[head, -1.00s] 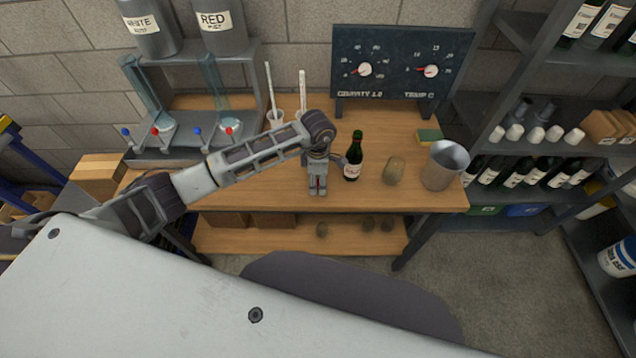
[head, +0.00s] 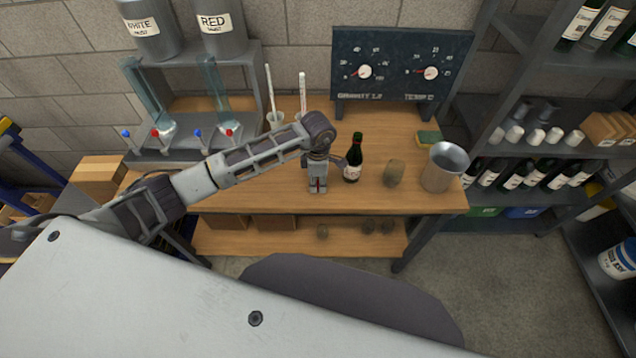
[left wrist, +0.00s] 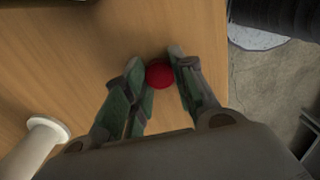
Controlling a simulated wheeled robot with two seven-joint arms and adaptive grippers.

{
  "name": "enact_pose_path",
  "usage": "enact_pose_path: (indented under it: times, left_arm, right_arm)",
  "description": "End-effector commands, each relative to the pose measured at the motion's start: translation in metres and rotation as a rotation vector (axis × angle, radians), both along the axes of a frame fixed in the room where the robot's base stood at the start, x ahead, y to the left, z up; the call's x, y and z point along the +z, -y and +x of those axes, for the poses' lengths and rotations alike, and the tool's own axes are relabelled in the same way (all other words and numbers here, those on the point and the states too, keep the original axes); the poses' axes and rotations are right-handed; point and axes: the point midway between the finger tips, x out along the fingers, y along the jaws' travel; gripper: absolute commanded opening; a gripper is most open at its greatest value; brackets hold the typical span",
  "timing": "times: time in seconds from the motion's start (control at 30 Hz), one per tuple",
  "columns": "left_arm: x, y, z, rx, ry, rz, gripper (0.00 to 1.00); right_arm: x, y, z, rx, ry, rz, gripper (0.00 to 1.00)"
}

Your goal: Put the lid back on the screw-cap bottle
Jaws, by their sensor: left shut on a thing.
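A dark green bottle (head: 353,159) with a pale label stands upright on the wooden bench. Its mouth is too small to make out clearly. My left gripper (head: 317,187) points down just left of the bottle, apart from it, near the bench's front edge. In the left wrist view my left gripper (left wrist: 161,70) is shut on a round red lid (left wrist: 160,75), seen from above between the fingertips. The bottle cannot be made out in that view. My right gripper is not in view.
A stone-like lump (head: 394,173), a metal cup (head: 444,167) and a sponge (head: 428,138) are right of the bottle on the bench (head: 240,190). A gauge board (head: 400,65) stands behind. A white flared object (left wrist: 45,128) shows at lower left in the wrist view.

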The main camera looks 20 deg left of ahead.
Motion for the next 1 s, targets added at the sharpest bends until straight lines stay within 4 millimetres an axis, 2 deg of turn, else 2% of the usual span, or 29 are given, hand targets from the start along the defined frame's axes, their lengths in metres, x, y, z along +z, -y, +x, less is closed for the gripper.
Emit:
enact_pose_path:
  times: [0.17, 0.37, 0.5, 0.7, 1.0]
  left_arm:
    - [0.010, 0.000, 0.001, -0.001, 0.001, -0.001, 0.19]
    - [0.034, 0.000, 0.001, -0.001, 0.003, 0.000, 0.19]
    - [0.056, 0.000, 0.001, -0.001, 0.004, 0.000, 0.19]
    - [0.082, 0.000, 0.001, -0.001, 0.002, 0.000, 0.19]
    - [0.099, 0.000, 0.000, 0.000, 0.000, 0.000, 0.19]
  right_arm:
    - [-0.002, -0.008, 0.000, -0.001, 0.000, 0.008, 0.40]
    - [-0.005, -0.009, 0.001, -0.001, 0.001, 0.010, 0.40]
    - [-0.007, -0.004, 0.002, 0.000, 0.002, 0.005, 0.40]
    - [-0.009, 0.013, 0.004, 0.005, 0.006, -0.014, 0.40]
    - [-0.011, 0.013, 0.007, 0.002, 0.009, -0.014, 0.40]
